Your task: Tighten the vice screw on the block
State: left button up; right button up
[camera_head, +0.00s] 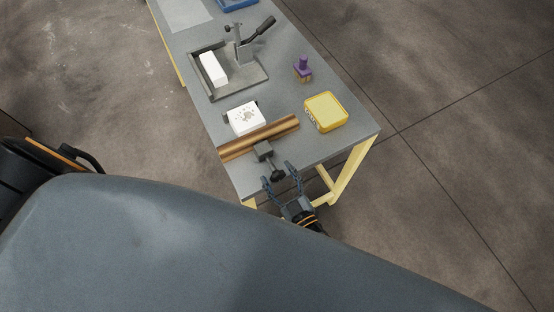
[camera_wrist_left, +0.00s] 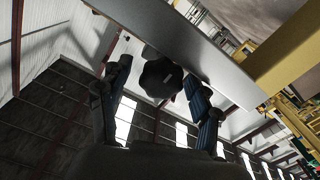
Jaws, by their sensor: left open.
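The vice screw's dark knob (camera_head: 278,176) sticks out at the near end of the grey table. A grey vice body (camera_head: 263,151) sits just behind it, against a long brown bar (camera_head: 238,146). A white block (camera_head: 246,118) with brown specks lies behind the bar. My left gripper (camera_head: 281,172) is open, its fingers on either side of the knob. In the left wrist view, the black lobed knob (camera_wrist_left: 160,78) sits between the open fingers, beside the table edge. Contact between fingers and knob cannot be told. My right gripper is out of view.
A yellow box (camera_head: 326,111) stands right of the bar. A purple-handled stamp (camera_head: 303,69) is behind it. A grey press tray (camera_head: 247,87) with a black lever and a white block (camera_head: 213,69) stands farther back. A blue item (camera_head: 238,4) is at the far end.

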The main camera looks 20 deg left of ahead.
pick_arm(q)
jog(key=shift+s, duration=0.1)
jog(key=shift+r, duration=0.1)
jog(key=c, duration=1.2)
